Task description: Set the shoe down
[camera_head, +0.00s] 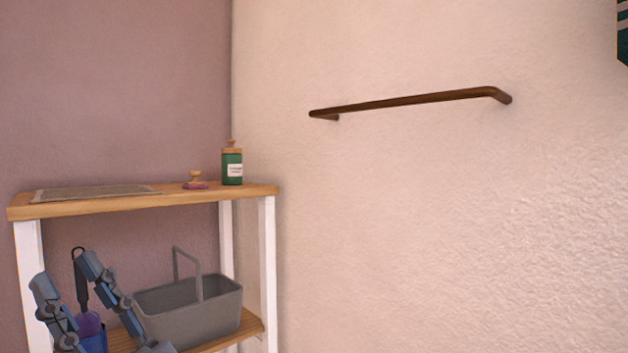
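No shoe shows in the head view. My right gripper (64,268) is at the lower left, in front of the white-legged shelf unit (150,202). Its two blue-grey fingers point up and stand apart, with no shoe between them. Its wrist is cut off by the bottom edge. Behind the fingers are a black-handled tool (80,278), a purple item (88,323) and a blue container (95,342), all partly hidden. My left gripper is out of view.
The wooden top shelf holds a grey mat (95,192), a small wooden-knobbed item (195,181) and a green bottle (232,166). A grey basket (195,312) with a raised handle stands on the lower shelf. A dark rail (410,101) is on the right wall.

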